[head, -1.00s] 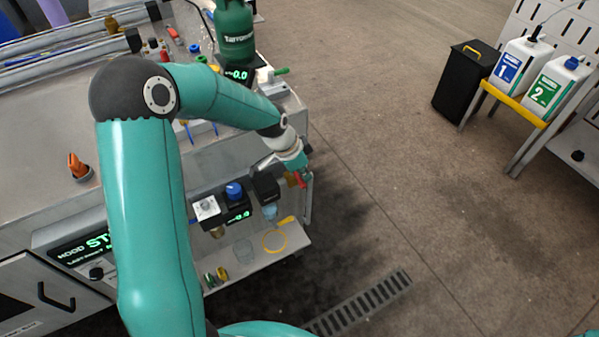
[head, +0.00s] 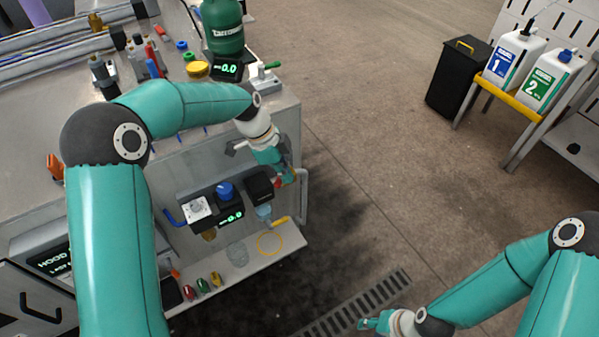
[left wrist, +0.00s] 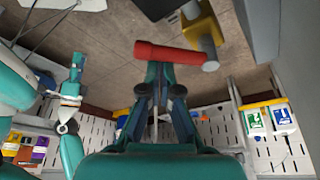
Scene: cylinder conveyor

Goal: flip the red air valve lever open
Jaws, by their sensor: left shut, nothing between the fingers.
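The red valve lever (left wrist: 182,53) lies crosswise just beyond my left fingertips in the left wrist view, beside a yellow valve body (left wrist: 202,24). My left gripper (left wrist: 158,70) is shut with nothing between its fingers. Its tips are at the lever's near side; I cannot tell if they touch. In the head view my left gripper (head: 282,174) is at the bench's right end, by the grey pipe, and mostly hides the valve. My right gripper (head: 370,322) hangs over the floor at the bottom, away from the valve; its finger opening is unclear.
A dark regulator block with a blue knob (head: 225,191) and green display sits left of my left gripper. Below is a shelf (head: 292,238) with a yellow ring (head: 269,244). A green tank (head: 221,28) stands on the bench.

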